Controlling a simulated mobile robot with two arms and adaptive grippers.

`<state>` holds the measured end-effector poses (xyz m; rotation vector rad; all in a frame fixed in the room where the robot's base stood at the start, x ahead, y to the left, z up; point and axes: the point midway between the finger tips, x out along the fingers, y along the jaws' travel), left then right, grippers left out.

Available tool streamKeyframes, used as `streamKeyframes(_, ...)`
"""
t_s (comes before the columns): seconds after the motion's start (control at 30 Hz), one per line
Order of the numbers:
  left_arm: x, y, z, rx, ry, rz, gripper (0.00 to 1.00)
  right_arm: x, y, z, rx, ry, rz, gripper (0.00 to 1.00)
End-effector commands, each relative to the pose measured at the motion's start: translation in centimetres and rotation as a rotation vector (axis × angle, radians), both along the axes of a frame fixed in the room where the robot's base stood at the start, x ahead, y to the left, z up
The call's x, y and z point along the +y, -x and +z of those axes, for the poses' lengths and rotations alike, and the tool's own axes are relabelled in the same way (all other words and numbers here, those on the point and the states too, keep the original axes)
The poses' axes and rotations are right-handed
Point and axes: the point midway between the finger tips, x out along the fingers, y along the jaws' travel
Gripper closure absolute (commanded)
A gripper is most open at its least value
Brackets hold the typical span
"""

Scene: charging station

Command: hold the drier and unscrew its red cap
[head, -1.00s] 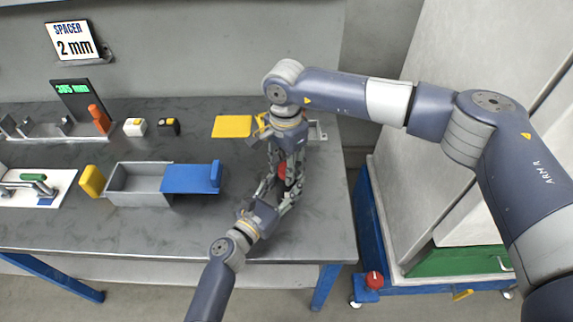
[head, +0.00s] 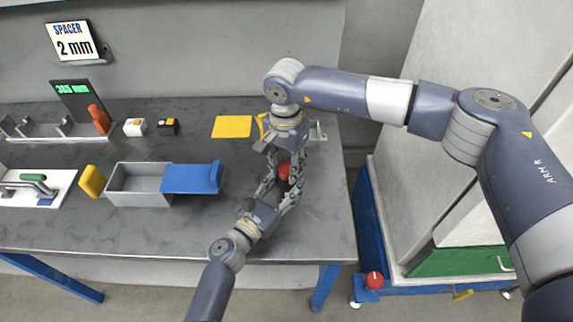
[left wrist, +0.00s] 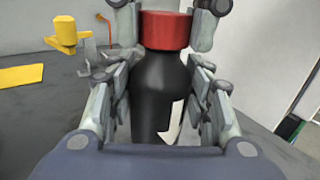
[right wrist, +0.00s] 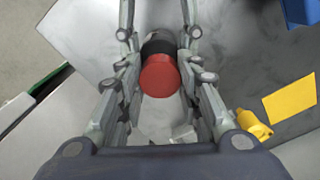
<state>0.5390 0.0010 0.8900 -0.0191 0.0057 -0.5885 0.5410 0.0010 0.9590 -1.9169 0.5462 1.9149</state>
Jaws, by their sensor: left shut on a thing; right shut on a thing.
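The drier (left wrist: 158,95) is a black bottle-like body with a red cap (left wrist: 165,30) on top, upright in the left wrist view. My left gripper (head: 279,186) is shut on the black body, with a finger on each side. My right gripper (head: 286,162) comes from above and is shut on the red cap, which also shows in the right wrist view (right wrist: 160,76). In the head view the red cap (head: 284,172) shows between the two grippers, and the black body is mostly hidden. The cap sits on the body; I see no gap.
A yellow square (head: 232,127) lies left of my right gripper, with a yellow part beside it. A grey box (head: 137,198) with a blue lid (head: 191,179) stands further left. The table's front right area is clear. A pale cabinet stands beyond the right edge.

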Motion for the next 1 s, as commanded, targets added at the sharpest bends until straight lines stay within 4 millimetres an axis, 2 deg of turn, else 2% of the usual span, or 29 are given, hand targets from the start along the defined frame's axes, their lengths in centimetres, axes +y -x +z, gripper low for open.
streamKeyframes(0.5, 0.0, 0.1, -0.1, 0.003, 0.001, -0.001, 1.00, 0.0, 0.0, 1.8, -0.001, 0.000, 0.000, 0.96)
streamKeyframes(1.0, 0.0, 0.1, -0.1, 0.003, 0.001, -0.001, 1.00, 0.0, -0.1, 2.6, -0.002, -0.001, -0.001, 0.96)
